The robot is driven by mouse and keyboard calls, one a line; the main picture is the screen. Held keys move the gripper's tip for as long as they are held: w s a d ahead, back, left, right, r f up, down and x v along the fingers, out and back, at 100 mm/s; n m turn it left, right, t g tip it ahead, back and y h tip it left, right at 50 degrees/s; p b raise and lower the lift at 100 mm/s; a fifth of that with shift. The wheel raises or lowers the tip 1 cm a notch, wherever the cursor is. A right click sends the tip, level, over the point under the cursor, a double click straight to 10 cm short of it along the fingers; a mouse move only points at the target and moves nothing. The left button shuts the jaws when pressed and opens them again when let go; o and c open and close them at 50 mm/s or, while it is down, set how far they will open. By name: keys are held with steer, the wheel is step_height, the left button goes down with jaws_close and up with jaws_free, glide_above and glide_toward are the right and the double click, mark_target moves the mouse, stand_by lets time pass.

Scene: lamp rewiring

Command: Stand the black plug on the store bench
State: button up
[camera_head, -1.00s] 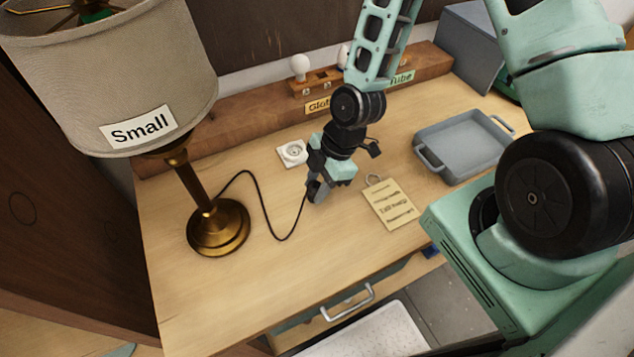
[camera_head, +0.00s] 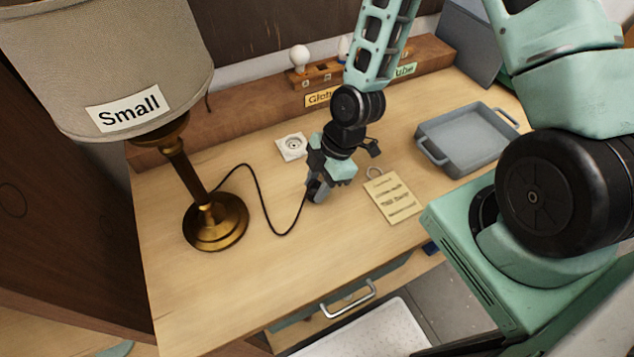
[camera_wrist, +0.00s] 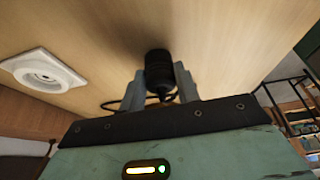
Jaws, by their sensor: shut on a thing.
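The black plug (camera_wrist: 159,68) is between the two fingers of my gripper (camera_wrist: 161,88) in the wrist view. In the head view my gripper (camera_head: 317,190) is low over the wooden bench (camera_head: 270,275), and the plug there is mostly hidden by the fingers. Whether the plug touches the bench top is hard to tell. A black cord (camera_head: 262,205) runs from the plug across the bench to the brass lamp (camera_head: 215,225). The lamp stands upright at the left with a beige shade marked "Small".
A white wall-type socket (camera_head: 292,147) lies behind my gripper; it also shows in the wrist view (camera_wrist: 43,72). A paper tag (camera_head: 393,195) and a grey tray (camera_head: 468,140) are to the right. A wooden rack (camera_head: 240,118) with bulbs runs along the back. The front bench is clear.

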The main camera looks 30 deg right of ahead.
steer(key=shift+f, duration=0.3)
steer(key=o, duration=1.1)
steer(key=shift+c, duration=0.2)
steer(key=p+v, duration=0.1)
steer(key=v, duration=1.6)
steer(key=shift+d+r+p, duration=0.15)
steer(key=shift+r+p, duration=0.05)
steer(key=shift+p, duration=0.15)
steer(key=s+a+r+m+h+b, duration=0.3)
steer(key=s+a+m+b, duration=0.4)
steer(key=s+a+m, duration=0.3)
steer(key=s+a, duration=0.1)
steer(key=s, duration=0.2)
steer(key=shift+s+a+r+h, duration=0.15)
steer(key=shift+a+r+h, duration=0.15)
steer(key=shift+r+h, duration=0.1)
